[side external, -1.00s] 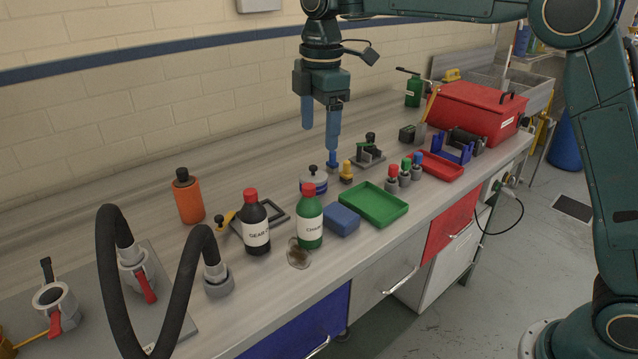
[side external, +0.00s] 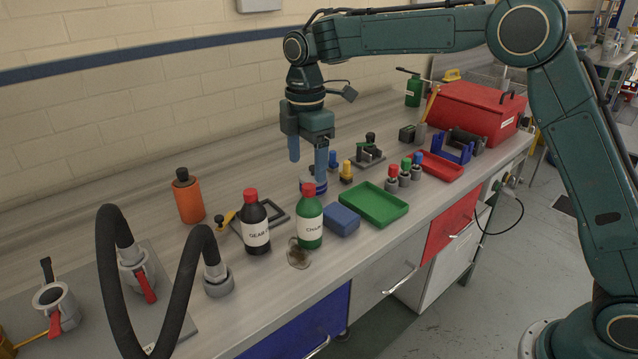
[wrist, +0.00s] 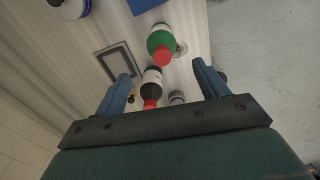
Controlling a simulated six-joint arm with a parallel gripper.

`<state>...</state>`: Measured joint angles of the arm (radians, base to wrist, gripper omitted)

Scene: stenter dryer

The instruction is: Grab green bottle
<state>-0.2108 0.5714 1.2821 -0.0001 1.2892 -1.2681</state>
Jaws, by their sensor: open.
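The green bottle (side external: 309,222) with a red cap and white label stands upright on the bench, right of the dark gear oil bottle (side external: 257,228). My gripper (side external: 307,166) is open and empty, above and behind the green bottle, with its fingers pointing down. In the wrist view the green bottle (wrist: 159,41) shows beyond the gap between the open fingers (wrist: 158,90), and the dark bottle (wrist: 152,82) shows between them. The nearer finger overlaps the round blue and white tin in the side view.
A blue block (side external: 342,220) and a green tray (side external: 374,204) sit right of the green bottle. An orange bottle (side external: 188,199) and black hoses (side external: 190,270) are on the left. A red toolbox (side external: 475,112) stands far right.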

